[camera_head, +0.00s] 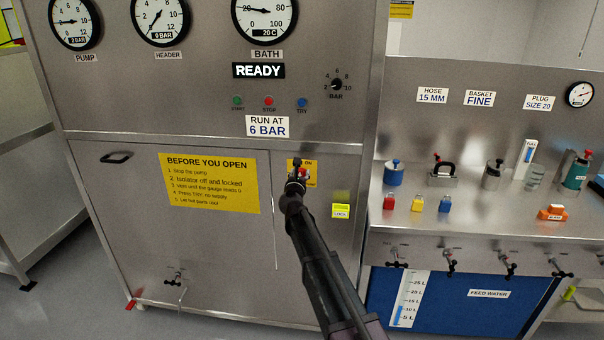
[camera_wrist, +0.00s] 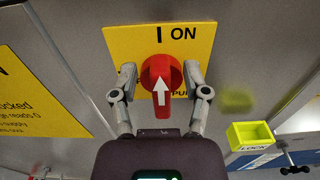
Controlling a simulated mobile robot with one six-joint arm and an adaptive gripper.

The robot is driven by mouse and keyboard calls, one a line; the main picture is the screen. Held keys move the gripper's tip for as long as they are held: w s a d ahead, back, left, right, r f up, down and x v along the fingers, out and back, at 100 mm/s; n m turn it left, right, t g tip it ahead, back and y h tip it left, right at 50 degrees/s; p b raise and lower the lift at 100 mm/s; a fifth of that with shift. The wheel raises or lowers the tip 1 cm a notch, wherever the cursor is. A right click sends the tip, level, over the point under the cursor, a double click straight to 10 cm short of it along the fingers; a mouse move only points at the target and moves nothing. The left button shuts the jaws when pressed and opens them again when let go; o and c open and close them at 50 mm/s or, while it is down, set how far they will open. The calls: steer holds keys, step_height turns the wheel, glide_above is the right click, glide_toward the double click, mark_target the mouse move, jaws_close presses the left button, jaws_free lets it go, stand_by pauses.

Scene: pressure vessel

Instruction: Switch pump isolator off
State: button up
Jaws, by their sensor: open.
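The pump isolator is a red rotary knob (camera_wrist: 162,72) on a yellow plate (camera_wrist: 205,38) on the cabinet front. Its white arrow points up toward the "I ON" mark in the wrist view. My gripper (camera_wrist: 160,73) is open, with one finger on each side of the knob. The wrist view does not show clearly whether the fingers touch it. In the head view my gripper (camera_head: 297,180) covers most of the plate (camera_head: 291,163), and only a little red of the knob shows. The lower lettering on the plate is partly hidden.
A yellow-green lock holder (camera_head: 341,211) is on the panel, right of and below the isolator. A yellow instruction sign (camera_head: 210,184) is at left. Gauges and the READY display (camera_head: 258,71) are above.

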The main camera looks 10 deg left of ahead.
steer(key=shift+w, duration=0.45)
